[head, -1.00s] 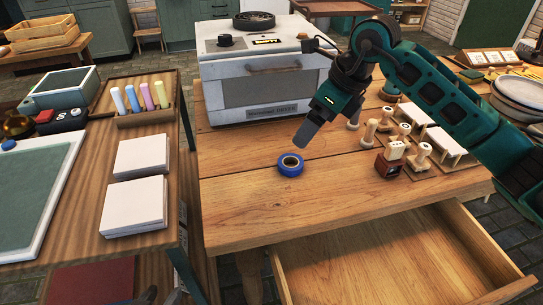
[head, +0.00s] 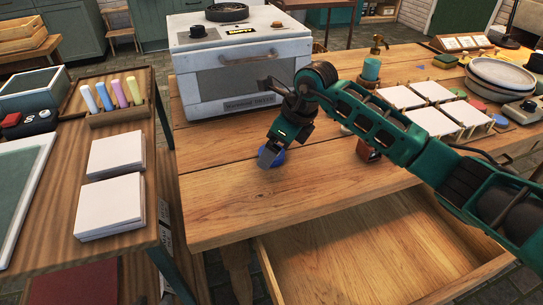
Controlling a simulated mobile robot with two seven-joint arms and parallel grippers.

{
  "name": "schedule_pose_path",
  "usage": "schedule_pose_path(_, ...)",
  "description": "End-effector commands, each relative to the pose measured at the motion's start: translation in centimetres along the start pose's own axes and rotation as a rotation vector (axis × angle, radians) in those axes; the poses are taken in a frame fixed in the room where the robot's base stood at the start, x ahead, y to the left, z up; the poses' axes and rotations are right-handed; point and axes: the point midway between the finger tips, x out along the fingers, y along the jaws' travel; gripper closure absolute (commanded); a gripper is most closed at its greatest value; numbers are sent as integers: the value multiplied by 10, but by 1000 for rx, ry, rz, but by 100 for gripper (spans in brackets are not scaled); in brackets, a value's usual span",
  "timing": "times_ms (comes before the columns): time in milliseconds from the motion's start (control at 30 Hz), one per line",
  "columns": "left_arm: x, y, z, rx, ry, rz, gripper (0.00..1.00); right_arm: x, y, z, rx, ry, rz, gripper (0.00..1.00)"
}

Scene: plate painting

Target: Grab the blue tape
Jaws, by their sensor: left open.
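The blue tape (head: 279,158) is a small roll on the wooden table, in front of the white oven. The fingers of my left gripper (head: 268,157) are down at the roll and hide much of it, including its centre hole. The gripper is open. I cannot tell whether a finger touches the tape or sits inside the ring. My right gripper is not in view.
The white oven (head: 245,65) stands behind the tape. An open drawer (head: 370,250) juts from the table's front. White tiles on stands (head: 432,120) and stacked plates (head: 500,75) are at the right. A side table (head: 60,190) stands left. The front tabletop is clear.

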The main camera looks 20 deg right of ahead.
Motion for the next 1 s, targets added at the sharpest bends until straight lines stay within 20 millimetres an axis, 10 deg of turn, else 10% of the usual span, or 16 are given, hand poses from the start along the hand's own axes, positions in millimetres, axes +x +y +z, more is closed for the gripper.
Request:
schedule_pose_path(267, 2, -2, 0, 8, 2, -1, 57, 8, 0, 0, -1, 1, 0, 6)
schedule_pose_path(1000, 2, -4, -1, 13, 4, -2, 57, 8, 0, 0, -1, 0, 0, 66)
